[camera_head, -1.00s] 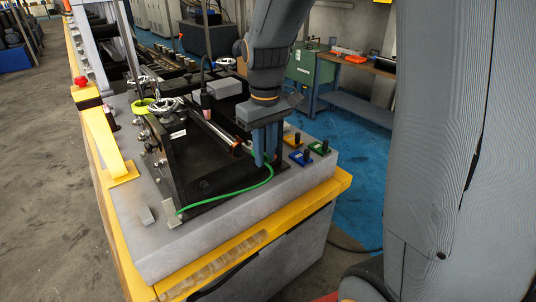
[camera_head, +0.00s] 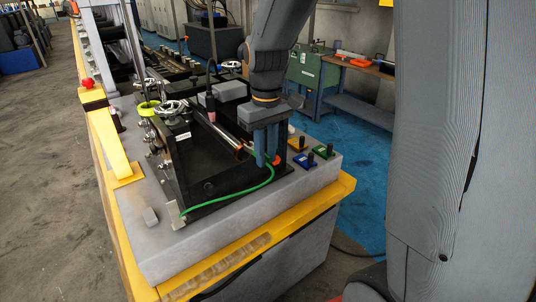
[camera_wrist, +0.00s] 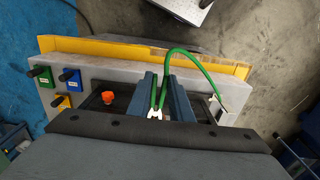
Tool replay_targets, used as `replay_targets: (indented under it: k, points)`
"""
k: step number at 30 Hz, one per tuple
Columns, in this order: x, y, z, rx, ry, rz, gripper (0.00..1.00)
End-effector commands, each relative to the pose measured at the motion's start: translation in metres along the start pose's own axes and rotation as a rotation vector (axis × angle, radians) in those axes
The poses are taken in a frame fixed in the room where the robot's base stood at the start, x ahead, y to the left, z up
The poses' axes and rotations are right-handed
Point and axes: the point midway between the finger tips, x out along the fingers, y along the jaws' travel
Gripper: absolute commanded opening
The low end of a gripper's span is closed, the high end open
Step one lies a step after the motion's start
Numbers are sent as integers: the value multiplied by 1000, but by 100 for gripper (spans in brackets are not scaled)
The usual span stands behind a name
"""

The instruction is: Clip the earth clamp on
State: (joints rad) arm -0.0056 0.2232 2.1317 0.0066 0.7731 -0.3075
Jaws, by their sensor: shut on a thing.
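My gripper (camera_head: 266,158) points down over the right front of the black fixture (camera_head: 202,186). In the wrist view its two blue fingers (camera_wrist: 169,90) are shut on the earth clamp (camera_wrist: 155,112), which has green handles and pale metal jaws. A green cable (camera_head: 254,188) runs from the clamp in a loop to a small grey plate (camera_head: 176,215) at the fixture's front left corner. The fingers hide most of the clamp in the head view. I cannot tell whether its jaws touch anything.
An orange knob (camera_wrist: 108,97) sits beside the fingers. Blue (camera_head: 303,160), green (camera_head: 324,151) and yellow (camera_head: 298,143) switch blocks stand to the right on the grey bench (camera_head: 214,227). The bench front is mostly clear.

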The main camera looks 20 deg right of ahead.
Motion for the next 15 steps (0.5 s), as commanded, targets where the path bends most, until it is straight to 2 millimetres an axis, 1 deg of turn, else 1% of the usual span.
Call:
replay_targets:
  k: [9, 15]
  points:
    - [0, 0, -9, -1, 1, 0, 12]
    - [0, 0, -10, 0, 0, 0, 12]
